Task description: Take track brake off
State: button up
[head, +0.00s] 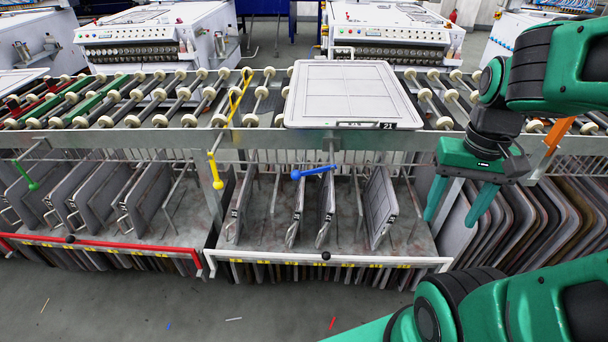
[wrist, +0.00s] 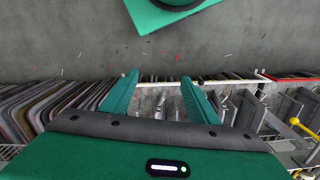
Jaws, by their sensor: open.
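A roller track (head: 140,100) runs across the head view. A pale grey flat board (head: 350,90) marked 21 lies on it. Coloured levers are on the track frame: a blue one (head: 312,172) lying nearly level below the board, a yellow one (head: 216,172) hanging down to its left, and a green one (head: 26,176) at far left. No label shows which is the track brake. My gripper (head: 452,216) is open and empty, pointing down at right, apart from the blue lever. In the wrist view its fingers (wrist: 159,80) are spread. A yellow lever end (wrist: 294,122) shows there at right.
Racks of upright grey boards (head: 375,210) stand below the track, with a white front rail (head: 330,260) and a red one (head: 100,248). More boards (head: 540,215) are stacked at right beside my gripper. An orange bar (head: 558,135) is at right. White machines (head: 395,30) stand behind.

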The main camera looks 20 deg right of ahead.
jog(key=shift+s+r, duration=0.2)
jog(key=shift+r, duration=0.15)
jog(key=c, duration=0.5)
jog(key=w+n, duration=0.1)
jog(key=w, duration=0.1)
jog(key=w+r+n, duration=0.1)
jog(key=w, duration=0.2)
jog(key=w+a+n, duration=0.1)
jog(key=w+n, duration=0.1)
jog(key=shift+w+r+t, duration=0.15)
jog(key=shift+w+t, duration=0.2)
jog(key=shift+t, duration=0.05)
grip_shut()
jog(key=w+a+n+y, duration=0.1)
jog(key=w+a+n, duration=0.4)
jog(key=w, duration=0.4)
jog(key=w+a+n+t, duration=0.1)
jog(key=w+a+n, duration=0.5)
jog(key=w+a, duration=0.2)
jog(key=w+a+f+n+t+y, duration=0.1)
jog(key=w+a+n, duration=0.5)
jog(key=w, duration=0.5)
jog(key=shift+a+y, duration=0.3)
